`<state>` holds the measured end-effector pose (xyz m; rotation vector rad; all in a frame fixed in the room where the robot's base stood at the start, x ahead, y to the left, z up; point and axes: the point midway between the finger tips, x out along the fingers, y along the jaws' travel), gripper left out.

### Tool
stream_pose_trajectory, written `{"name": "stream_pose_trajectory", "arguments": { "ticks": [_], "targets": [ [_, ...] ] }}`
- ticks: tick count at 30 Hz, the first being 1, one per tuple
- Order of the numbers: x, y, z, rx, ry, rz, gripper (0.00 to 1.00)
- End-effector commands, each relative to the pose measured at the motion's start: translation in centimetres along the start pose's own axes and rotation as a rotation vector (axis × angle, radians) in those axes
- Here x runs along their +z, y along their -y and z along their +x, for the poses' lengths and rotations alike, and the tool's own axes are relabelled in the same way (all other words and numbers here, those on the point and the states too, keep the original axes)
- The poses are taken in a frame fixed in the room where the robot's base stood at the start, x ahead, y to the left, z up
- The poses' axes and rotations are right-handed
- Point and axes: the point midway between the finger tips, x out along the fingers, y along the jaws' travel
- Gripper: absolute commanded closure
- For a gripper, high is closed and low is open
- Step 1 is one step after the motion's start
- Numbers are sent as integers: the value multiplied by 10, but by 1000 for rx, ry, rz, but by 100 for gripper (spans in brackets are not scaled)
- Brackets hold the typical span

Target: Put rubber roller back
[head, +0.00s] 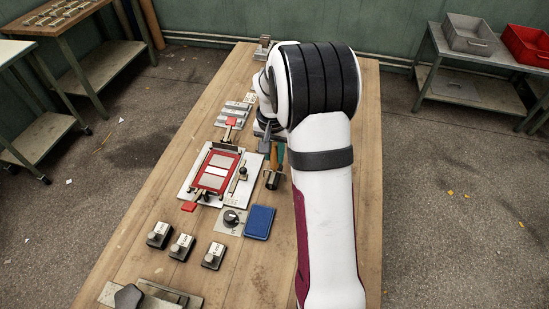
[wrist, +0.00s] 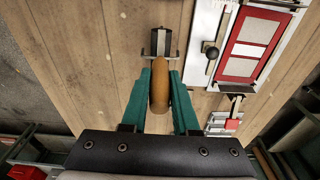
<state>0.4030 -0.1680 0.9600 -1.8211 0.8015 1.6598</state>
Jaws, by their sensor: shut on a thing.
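My gripper (wrist: 160,76) has two teal fingers closed on the wooden handle of the rubber roller (wrist: 159,90). The handle lies lengthwise between the fingers. The dark roller head (wrist: 160,43) in its metal frame sticks out beyond the fingertips, over bare wooden table. In the head view the gripper (head: 274,155) is partly hidden by my arm. The roller (head: 271,181) shows there just right of the white plate with the red frame. I cannot tell whether the roller touches the table.
The white plate with a red hinged frame (head: 215,171) is close by. A blue pad (head: 259,222), a dial plate (head: 231,219) and several small stamps (head: 182,247) stand on the wooden table (head: 140,215). Grey blocks (head: 236,110) lie farther back. A plate with a dark piece (head: 128,297) is at the near edge.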

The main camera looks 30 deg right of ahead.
Motion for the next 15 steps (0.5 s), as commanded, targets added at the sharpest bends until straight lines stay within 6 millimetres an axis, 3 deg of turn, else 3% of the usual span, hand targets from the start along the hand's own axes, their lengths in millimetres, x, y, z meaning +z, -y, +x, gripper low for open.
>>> {"name": "stream_pose_trajectory", "arguments": {
  "ticks": [3,14,15],
  "targets": [
    [2,0,18,0,0,-2,100],
    [2,0,22,-1,-1,-1,100],
    [2,0,22,-1,-1,0,65]
  ]
}}
